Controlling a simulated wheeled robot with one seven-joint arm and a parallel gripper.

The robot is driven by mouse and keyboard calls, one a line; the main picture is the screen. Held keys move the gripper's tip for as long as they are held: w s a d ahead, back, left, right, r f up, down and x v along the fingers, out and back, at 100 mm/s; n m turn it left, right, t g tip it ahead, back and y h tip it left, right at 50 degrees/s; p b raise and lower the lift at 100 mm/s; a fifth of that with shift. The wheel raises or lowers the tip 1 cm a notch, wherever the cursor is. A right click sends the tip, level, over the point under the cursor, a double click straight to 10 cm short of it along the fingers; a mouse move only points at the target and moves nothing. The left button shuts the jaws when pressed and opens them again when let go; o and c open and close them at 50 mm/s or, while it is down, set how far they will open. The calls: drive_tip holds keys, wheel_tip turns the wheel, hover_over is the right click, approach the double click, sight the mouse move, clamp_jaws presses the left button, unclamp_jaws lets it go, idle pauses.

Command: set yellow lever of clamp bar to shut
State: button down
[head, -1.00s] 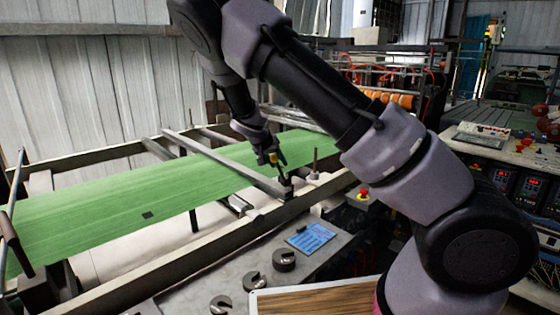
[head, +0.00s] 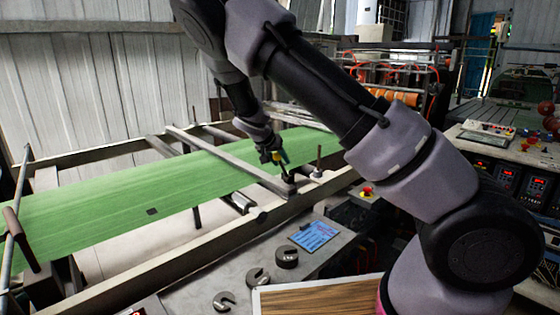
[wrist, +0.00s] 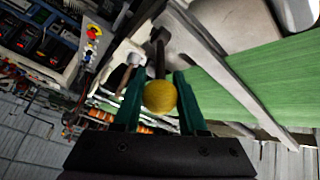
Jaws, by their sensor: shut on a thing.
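The clamp bar (head: 225,160) is a long grey bar lying across the green web (head: 110,200); it also shows in the wrist view (wrist: 200,35). Its lever is a dark rod (wrist: 158,58) with a round yellow knob (wrist: 160,97). My gripper (head: 281,157) is at the bar's near right end, with the lever rising from that end. In the wrist view my gripper's green fingers (wrist: 158,88) are on both sides of the yellow knob and shut on it. In the head view the knob is small and partly hidden by the fingers.
An upright post (head: 318,160) stands just right of the lever. A frame rail (head: 190,245) runs below the web. A bench in front holds a blue card (head: 315,235), dark slotted weights (head: 258,278) and a wooden board (head: 320,298). A red button (head: 367,191) is to the right.

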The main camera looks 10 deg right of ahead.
drive_tip(key=shift+a, duration=0.2)
drive_tip(key=shift+c, duration=2.3)
unclamp_jaws()
drive_tip(key=shift+d, duration=0.1)
drive_tip(key=v, duration=1.1)
drive_tip(key=shift+d, duration=0.1)
drive_tip(key=s+d+r+m+g+y, duration=0.1)
drive_tip(key=s+d+r+g+y, duration=0.1)
drive_tip(key=s+d, duration=0.3)
drive_tip(key=s+d+r+m+g+y, duration=0.1)
drive_tip(key=s+d+r+y, duration=0.15)
drive_tip(key=d, duration=0.35)
drive_tip(key=s+d+r+t+y, duration=0.1)
drive_tip(key=s+d+r+t, duration=0.1)
drive_tip(key=s+r, duration=0.5)
drive_tip(key=s+d+r+n+t+y, duration=0.1)
drive_tip(key=s+d+r, duration=0.4)
drive_tip(key=s, duration=0.9)
wheel_tip(320, 180, up, 3)
drive_tip(key=shift+d+t+y, duration=0.2)
drive_tip(key=shift+t+y, duration=0.15)
drive_tip(key=shift+t, duration=0.15)
